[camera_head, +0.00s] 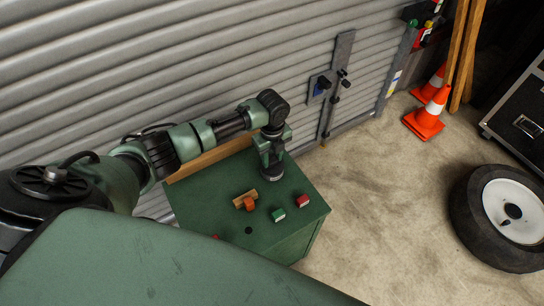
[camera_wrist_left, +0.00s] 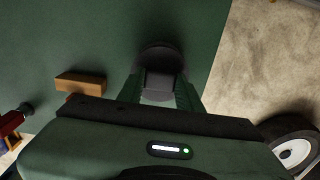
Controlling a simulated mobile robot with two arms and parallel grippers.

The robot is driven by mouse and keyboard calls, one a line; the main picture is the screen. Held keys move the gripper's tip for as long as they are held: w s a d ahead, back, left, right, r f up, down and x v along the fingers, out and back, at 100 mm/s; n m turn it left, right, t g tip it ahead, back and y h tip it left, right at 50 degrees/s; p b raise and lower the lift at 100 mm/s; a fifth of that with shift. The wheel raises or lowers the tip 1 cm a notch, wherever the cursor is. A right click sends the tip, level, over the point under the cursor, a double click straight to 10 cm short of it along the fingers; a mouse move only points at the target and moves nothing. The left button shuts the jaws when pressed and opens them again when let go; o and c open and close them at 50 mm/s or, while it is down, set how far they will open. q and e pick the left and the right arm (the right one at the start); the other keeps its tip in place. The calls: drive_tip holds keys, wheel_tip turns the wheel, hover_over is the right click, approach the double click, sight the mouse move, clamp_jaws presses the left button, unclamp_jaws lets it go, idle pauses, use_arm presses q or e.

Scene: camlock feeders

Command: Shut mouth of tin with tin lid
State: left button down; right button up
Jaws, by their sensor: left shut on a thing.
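My left gripper (camera_head: 271,163) points down over the far right part of the green cabinet top. It is shut on a grey piece with a dark round part beyond it, which looks like the tin lid (camera_wrist_left: 160,82). The left wrist view shows the grey piece between the fingertips (camera_wrist_left: 160,94). In the head view a grey round part (camera_head: 272,177) shows just under the fingers, close to the cabinet top. I cannot tell whether the tin is under it; no open mouth shows. My right gripper is not in view.
The green cabinet top (camera_head: 199,201) also holds a wooden block with an orange part (camera_head: 246,201), a green block (camera_head: 278,215), a red block (camera_head: 303,201) and a black round spot (camera_head: 248,230). A ribbed shutter (camera_head: 180,60) stands behind. A wheel (camera_head: 505,215) lies on the floor at right.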

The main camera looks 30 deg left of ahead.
use_arm(q)
drive_tip(key=shift+f, duration=0.35)
drive_tip(key=c, duration=0.9)
unclamp_jaws()
drive_tip(key=shift+r, duration=0.1)
wheel_tip(320, 180, up, 7)
drive_tip(key=shift+f, duration=0.1)
drive_tip(key=shift+r, duration=0.75)
wheel_tip(320, 180, up, 3)
drive_tip(key=p, duration=0.4)
drive_tip(key=shift+r, duration=0.15)
